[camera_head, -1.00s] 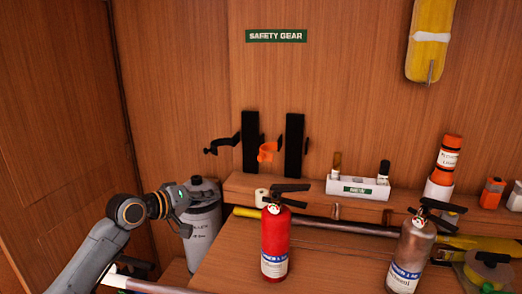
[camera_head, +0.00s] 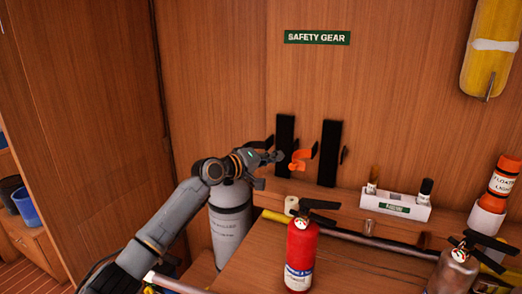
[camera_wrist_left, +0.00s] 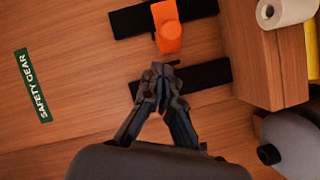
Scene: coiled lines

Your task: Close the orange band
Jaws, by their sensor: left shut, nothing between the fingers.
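The orange band (camera_head: 299,160) is a curved strap at the right one of two upright black wall mounts (camera_head: 329,153). In the head view it sticks out to the left of that mount. My left gripper (camera_head: 277,157) is shut and empty in front of the left black mount (camera_head: 285,130), just left of the band. In the wrist view its fingertips (camera_wrist_left: 160,71) are together below the band, with a small gap showing. My right gripper is out of view.
A grey cylinder (camera_head: 231,222) stands below my left forearm. A red extinguisher (camera_head: 300,252) stands on the wooden top at front. A white holder (camera_head: 395,205) sits on the ledge to the right. A white roll (camera_wrist_left: 285,12) is near the mounts.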

